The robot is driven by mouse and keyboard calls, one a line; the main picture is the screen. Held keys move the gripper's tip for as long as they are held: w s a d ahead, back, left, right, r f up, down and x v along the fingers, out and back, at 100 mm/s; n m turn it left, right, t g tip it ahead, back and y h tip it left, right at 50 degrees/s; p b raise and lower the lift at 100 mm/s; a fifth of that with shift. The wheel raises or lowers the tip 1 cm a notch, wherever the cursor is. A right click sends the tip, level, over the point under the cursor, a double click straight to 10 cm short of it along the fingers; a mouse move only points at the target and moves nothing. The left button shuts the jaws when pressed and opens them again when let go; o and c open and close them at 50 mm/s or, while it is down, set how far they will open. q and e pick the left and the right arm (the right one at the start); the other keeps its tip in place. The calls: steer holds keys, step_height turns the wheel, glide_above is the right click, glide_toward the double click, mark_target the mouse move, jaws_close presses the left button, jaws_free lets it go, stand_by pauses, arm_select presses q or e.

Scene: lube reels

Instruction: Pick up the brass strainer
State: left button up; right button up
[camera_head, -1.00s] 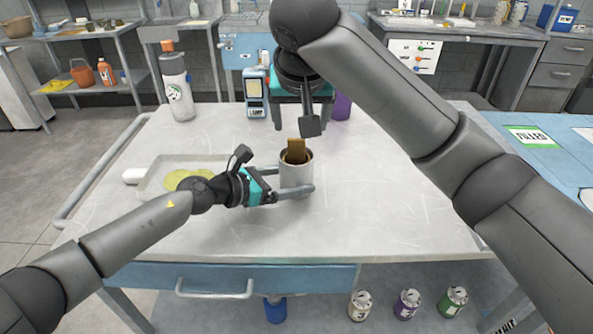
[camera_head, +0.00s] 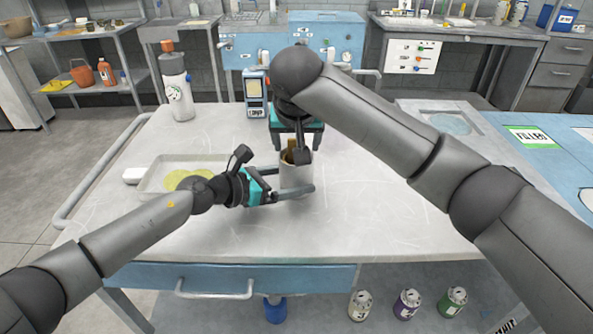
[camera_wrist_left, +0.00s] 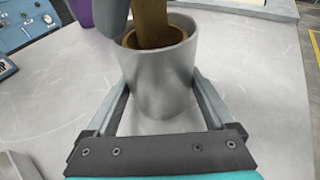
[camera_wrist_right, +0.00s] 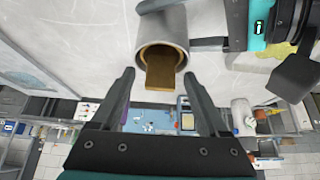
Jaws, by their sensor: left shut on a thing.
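The brass strainer (camera_head: 292,155) sits inside a grey metal cup (camera_head: 297,178), with its flat tab standing up above the rim. The tab and ring also show in the right wrist view (camera_wrist_right: 161,68) and the left wrist view (camera_wrist_left: 152,24). My left gripper (camera_head: 294,181) is shut on the cup, its fingers on either side of the wall (camera_wrist_left: 158,85). My right gripper (camera_wrist_right: 157,77) is open, pointing down over the cup, with the tab between its fingertips in its wrist view. In the head view its fingers partly hide the strainer.
A shallow tray (camera_head: 152,181) with a yellow-green film lies left of the cup. A bottle with an orange cap (camera_head: 177,90) and a blue meter (camera_head: 255,95) stand at the table's back. The table's front and right are clear.

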jaws_close()
stand_by(0.4)
